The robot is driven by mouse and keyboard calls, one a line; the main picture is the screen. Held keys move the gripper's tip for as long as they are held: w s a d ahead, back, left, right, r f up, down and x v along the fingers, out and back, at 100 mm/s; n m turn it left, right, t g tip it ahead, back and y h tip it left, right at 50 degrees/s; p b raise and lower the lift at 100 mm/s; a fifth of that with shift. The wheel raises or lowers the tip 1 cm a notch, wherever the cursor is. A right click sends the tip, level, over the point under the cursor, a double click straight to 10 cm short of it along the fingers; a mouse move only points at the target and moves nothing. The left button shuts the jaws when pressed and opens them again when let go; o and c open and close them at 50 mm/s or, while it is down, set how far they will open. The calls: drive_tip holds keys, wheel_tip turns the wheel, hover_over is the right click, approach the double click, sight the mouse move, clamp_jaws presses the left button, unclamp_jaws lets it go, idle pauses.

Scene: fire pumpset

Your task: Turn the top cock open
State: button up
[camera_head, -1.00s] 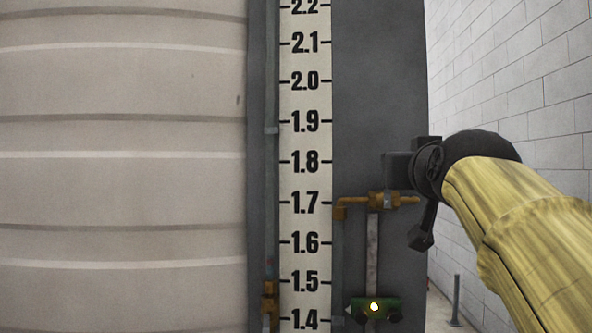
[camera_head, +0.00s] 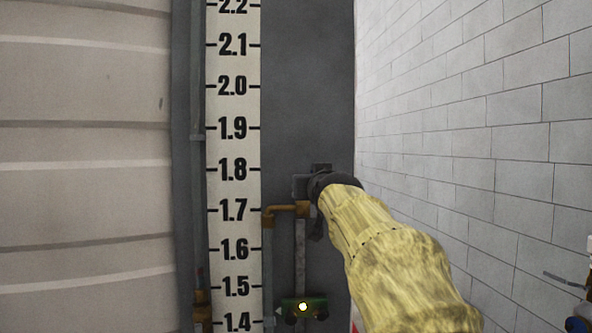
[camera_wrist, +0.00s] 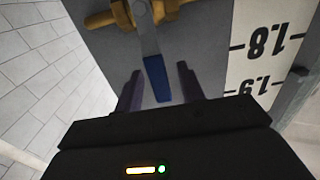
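The top cock (camera_head: 303,209) is a brass fitting at the end of a short brass pipe, beside the 1.7 mark in the head view; my gripper partly covers it. In the wrist view the brass cock body (camera_wrist: 120,17) is at the top, with a grey metal lever that ends in a blue handle (camera_wrist: 157,80). My gripper (camera_wrist: 160,70) is open, with one dark finger on each side of the blue handle. A gap shows between the handle and each finger. In the head view my gripper (camera_head: 308,187) is dark and its fingers are hard to make out.
A white level gauge strip (camera_head: 233,130) with black numbers stands left of the cock. A green fitting with a bright light (camera_head: 303,307) is below. A ribbed tank (camera_head: 85,190) fills the left. A white brick wall (camera_head: 460,130) is close on the right.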

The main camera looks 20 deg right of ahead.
drive_tip(key=shift+x, duration=0.9)
clamp_jaws()
